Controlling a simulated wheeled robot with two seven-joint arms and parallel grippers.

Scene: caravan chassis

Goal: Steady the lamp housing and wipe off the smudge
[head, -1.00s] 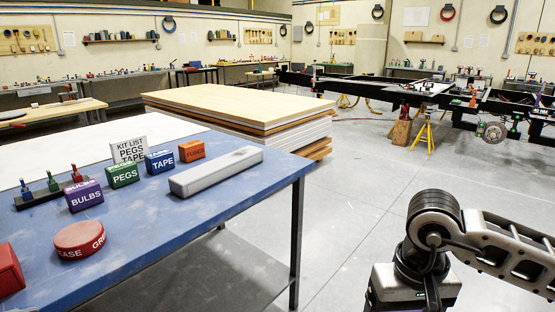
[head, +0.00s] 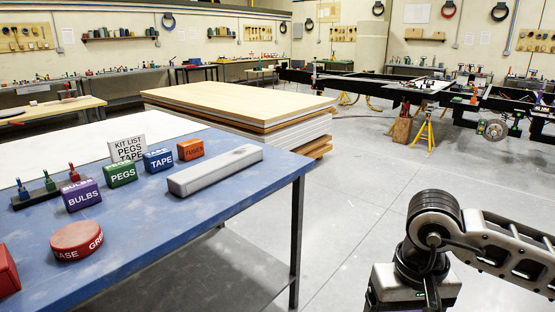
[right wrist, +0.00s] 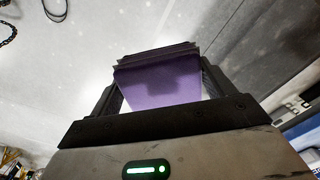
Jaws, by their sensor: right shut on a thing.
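A long pale grey housing (head: 215,170), likely the lamp housing, lies on the blue table (head: 180,240) near its right end. My right gripper (right wrist: 158,75) shows in the right wrist view. I cannot tell what the purple thing is. My left gripper is in neither view.
On the table stand a purple BULBS box (head: 82,195), green PEGS box (head: 120,174), blue TAPE box (head: 158,160), orange FUSES box (head: 190,149), red round grease tin (head: 77,241) and a kit list sign (head: 128,148). Stacked boards (head: 240,105) lie behind.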

